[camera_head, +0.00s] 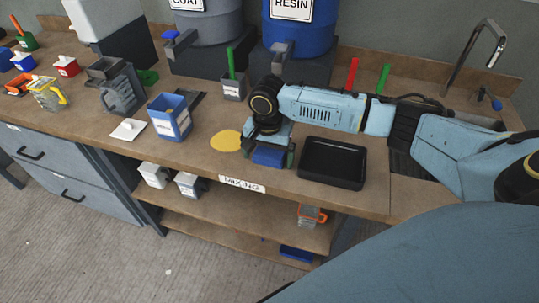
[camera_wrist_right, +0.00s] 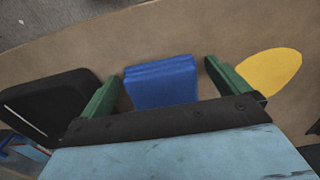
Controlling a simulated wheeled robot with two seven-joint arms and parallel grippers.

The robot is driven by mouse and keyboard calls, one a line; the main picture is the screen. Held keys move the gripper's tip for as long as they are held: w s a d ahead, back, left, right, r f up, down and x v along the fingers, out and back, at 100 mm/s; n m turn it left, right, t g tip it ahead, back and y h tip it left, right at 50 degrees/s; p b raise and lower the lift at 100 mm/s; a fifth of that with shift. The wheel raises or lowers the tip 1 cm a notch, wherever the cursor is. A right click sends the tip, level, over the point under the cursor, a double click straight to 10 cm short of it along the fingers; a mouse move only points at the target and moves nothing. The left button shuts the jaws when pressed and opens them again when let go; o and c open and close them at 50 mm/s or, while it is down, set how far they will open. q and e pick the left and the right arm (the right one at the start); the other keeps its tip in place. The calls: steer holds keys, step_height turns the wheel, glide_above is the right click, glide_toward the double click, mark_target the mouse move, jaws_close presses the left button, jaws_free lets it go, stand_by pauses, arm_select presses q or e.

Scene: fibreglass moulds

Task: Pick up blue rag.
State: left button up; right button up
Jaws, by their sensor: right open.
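The blue rag (camera_head: 268,157) lies folded on the brown worktop, just behind its front edge above the MIXING label. In the right wrist view the rag (camera_wrist_right: 162,84) is a blue stack of folds between my two green fingers. My right gripper (camera_head: 270,152) points down over the rag, with a finger to each side of it. The right gripper (camera_wrist_right: 160,88) is open and does not grip the rag. I cannot tell the exact height of the fingertips above the worktop. My left gripper is not in view.
A black tray (camera_head: 333,163) stands close to the right of the gripper. A yellow disc (camera_head: 226,141) lies to the left. A blue-and-grey container (camera_head: 170,117) stands further left. A grey cup (camera_head: 234,88) and the RESIN drum (camera_head: 299,35) are behind. The worktop's front edge is near.

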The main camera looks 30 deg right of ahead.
mark_target(268, 155)
steer(key=c, duration=1)
steer(key=shift+r, duration=0.1)
step_height(268, 155, up, 10)
steer(key=p, duration=0.1)
